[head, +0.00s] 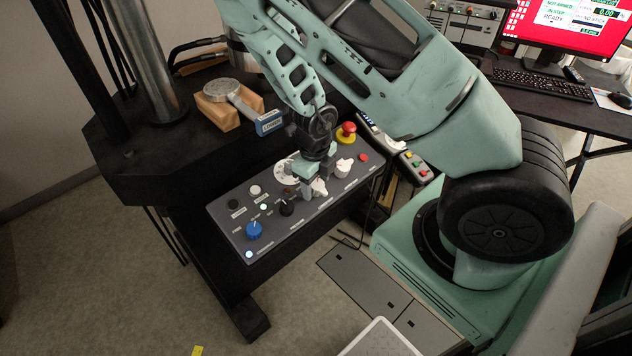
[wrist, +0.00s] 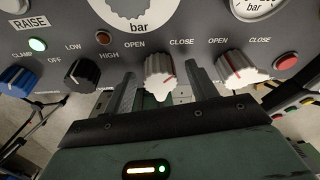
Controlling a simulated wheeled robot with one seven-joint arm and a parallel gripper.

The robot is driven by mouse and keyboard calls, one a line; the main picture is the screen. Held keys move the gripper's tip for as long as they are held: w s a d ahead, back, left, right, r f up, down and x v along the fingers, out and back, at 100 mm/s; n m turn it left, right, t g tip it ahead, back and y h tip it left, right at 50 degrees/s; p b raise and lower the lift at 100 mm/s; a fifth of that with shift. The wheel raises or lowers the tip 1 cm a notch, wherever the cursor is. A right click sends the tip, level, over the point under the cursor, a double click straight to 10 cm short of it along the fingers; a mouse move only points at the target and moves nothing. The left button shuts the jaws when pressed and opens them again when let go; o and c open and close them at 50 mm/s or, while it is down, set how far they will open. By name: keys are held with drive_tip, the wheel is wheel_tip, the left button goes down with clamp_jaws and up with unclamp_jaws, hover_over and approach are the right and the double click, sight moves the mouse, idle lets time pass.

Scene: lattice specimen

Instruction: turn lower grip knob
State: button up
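Two white fluted knobs, each marked OPEN and CLOSE, sit on the grey control panel (head: 275,226). The words naming each knob's grip cannot be read. The nearer white knob (wrist: 160,76) shows a thin red line and lies between the fingers of my gripper (wrist: 161,84). A small gap shows on each side, so the fingers look open and not pressed on it. The other white knob (wrist: 238,70) is to the right, outside the fingers. In the head view my gripper (head: 311,176) is low over the panel, partly hiding the nearer knob (head: 319,187).
A black LOW/HIGH knob (wrist: 83,74) and a blue CLAMP knob (head: 254,230) lie to the left. A red button (wrist: 286,61) and a red emergency stop (head: 346,132) are to the right. A pressure gauge (wrist: 136,10) sits above the nearer white knob.

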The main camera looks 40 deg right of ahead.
drive_tip(key=c, duration=0.9)
drive_tip(key=shift+f+n+b, duration=0.1)
drive_tip(key=shift+n+b, duration=0.2)
drive_tip(key=shift+b, duration=0.2)
drive_tip(key=n+b, duration=0.2)
drive_tip(key=b, duration=0.1)
drive_tip(key=shift+a+f+n+h, duration=0.1)
drive_tip(key=shift+n+h, duration=0.3)
drive_tip(key=n+t+h+b, duration=0.1)
drive_tip(key=n+b, duration=0.3)
drive_tip(key=n, duration=0.2)
drive_tip(key=shift+s+b, duration=0.1)
drive_tip(key=shift+b, duration=0.2)
drive_tip(key=n+b, duration=0.1)
drive_tip(key=n, duration=0.1)
drive_tip(key=n+t+b, duration=0.1)
drive_tip(key=n, duration=0.1)
drive_tip(key=shift+s+n+t+h, duration=0.1)
drive_tip(key=shift+n+t+h, duration=0.2)
drive_tip(key=shift+s+r+n+p, duration=0.1)
drive_tip(key=shift+n+p, duration=0.1)
drive_tip(key=shift+n, duration=0.3)
drive_tip(key=shift+r+n+p, duration=0.1)
drive_tip(key=shift+n+p, duration=0.05)
drive_tip(key=shift+n, duration=0.35)
drive_tip(key=shift+n+t+p, duration=0.4)
drive_tip(key=shift+n+p, duration=0.15)
drive_tip(key=shift+n, duration=0.25)
